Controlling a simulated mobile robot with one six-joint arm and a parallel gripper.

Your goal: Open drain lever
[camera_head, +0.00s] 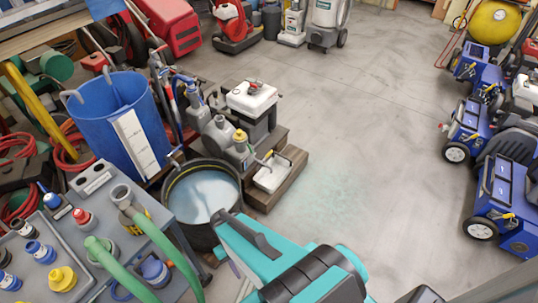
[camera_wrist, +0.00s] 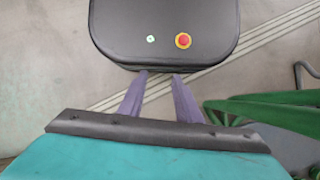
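A blue tank (camera_head: 117,118) with a white level strip stands left of centre in the head view. A small grey spout or tap (camera_head: 175,158) shows at its lower right, above a round black tub (camera_head: 203,195) of pale liquid. I cannot make out a separate drain lever or its position. My teal arm reaches in at the bottom centre of the head view, right of and in front of the tub. In the wrist view my gripper (camera_wrist: 160,75) has two purple fingers apart with nothing between them. It is away from the tank, which the wrist view does not show.
A grey bench (camera_head: 180,212) with couplings and green hoses (camera_head: 165,245) stands at the lower left. Pump units (camera_head: 240,140) sit on a wooden pallet behind the tub. Blue machines (camera_head: 505,190) line the right. The concrete floor (camera_head: 345,140) in the middle is clear.

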